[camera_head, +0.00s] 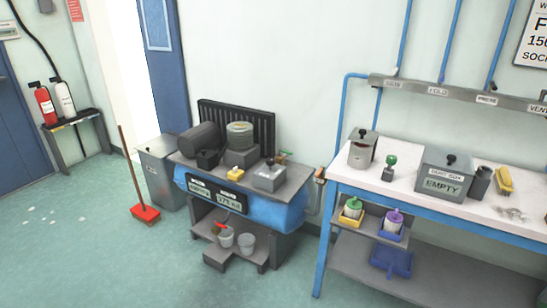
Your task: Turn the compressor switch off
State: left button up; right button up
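The compressor (265,214) looks to be the blue-bodied unit with a grey top, standing against the wall left of the workbench. Its top carries dark cylindrical parts and a black finned grille (262,122) behind them. A small yellow part (236,173) sits at the front of the top. Two small display plates (230,199) are on the front. Neither of my grippers is in view.
A white-topped workbench (400,184) with blue legs stands close on the right, holding a box marked EMPTY (446,176). A grey bin (158,180) and a red broom (146,214) stand left of the compressor. The green floor (110,250) in front is clear.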

aim_at(270, 162)
jog(key=i+l+z, duration=0.2)
jog(key=i, duration=0.4)
jog(key=i+l+z, duration=0.15)
jog(key=i, duration=0.45)
